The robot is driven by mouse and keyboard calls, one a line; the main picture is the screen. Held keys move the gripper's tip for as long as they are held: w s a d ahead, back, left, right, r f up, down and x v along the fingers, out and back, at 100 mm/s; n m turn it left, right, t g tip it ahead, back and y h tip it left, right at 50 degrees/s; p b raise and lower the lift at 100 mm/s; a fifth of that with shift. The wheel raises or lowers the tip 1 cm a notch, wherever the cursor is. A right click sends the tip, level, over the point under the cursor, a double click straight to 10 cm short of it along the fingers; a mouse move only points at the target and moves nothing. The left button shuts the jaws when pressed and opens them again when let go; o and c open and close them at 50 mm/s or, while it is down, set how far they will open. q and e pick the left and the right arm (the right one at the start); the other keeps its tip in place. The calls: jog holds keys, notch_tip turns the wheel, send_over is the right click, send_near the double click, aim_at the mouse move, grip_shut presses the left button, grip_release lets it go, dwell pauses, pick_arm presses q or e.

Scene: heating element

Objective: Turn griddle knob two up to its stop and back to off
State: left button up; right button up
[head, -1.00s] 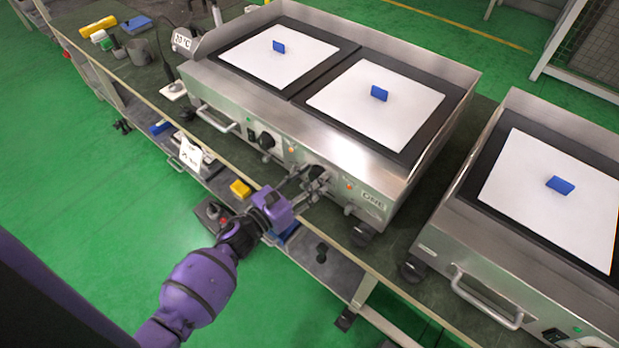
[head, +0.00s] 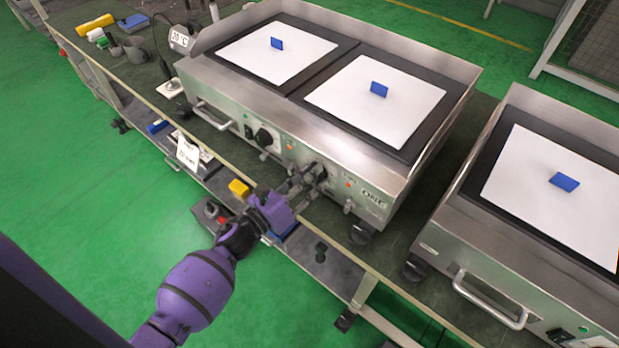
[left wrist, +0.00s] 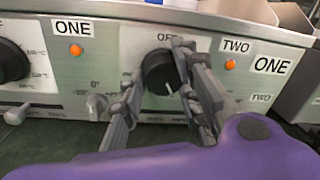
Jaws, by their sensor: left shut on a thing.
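Knob two (left wrist: 158,72) is a black round knob on the griddle's (head: 230,103) steel front panel, under an OFF label in the left wrist view. A pale mark shows near its lower edge, away from the OFF label. My left gripper (left wrist: 157,66) is shut on it, one finger at each side. In the head view my left gripper (head: 314,178) reaches the panel from below left, and its fingers mostly hide the knob. An orange lamp (left wrist: 230,64) by the TWO label looks lit. My right gripper is not in view.
Knob one (head: 265,137) sits to the left on the same panel. A small metal lever (left wrist: 97,105) stands out close to my left finger. A second griddle (head: 447,235) stands at the right. A yellow block (head: 239,188) lies below the bench edge.

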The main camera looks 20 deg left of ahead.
pick_arm(q)
jog(key=n+y+p, duration=0.1)
jog(key=n, duration=0.8)
jog(key=n+y, duration=0.1)
jog(key=n, duration=0.8)
jog(key=d+n+t+p, duration=0.1)
jog(key=n, duration=0.8)
jog(key=shift+s+f+y+p, duration=0.3)
jog(key=shift+f+y+p, duration=0.05)
jog(key=shift+y, duration=0.05)
jog(key=n, duration=0.3)
jog(key=n+p, duration=0.1)
jog(key=shift+s+d, duration=0.1)
jog(key=shift+d, duration=0.15)
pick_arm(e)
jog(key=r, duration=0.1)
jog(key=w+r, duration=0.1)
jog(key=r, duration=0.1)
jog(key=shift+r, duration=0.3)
pick_arm(q)
jog(key=shift+n, duration=0.5)
jog(key=o, duration=1.1)
jog(key=shift+c, duration=0.2)
jog(key=shift+r, duration=0.15)
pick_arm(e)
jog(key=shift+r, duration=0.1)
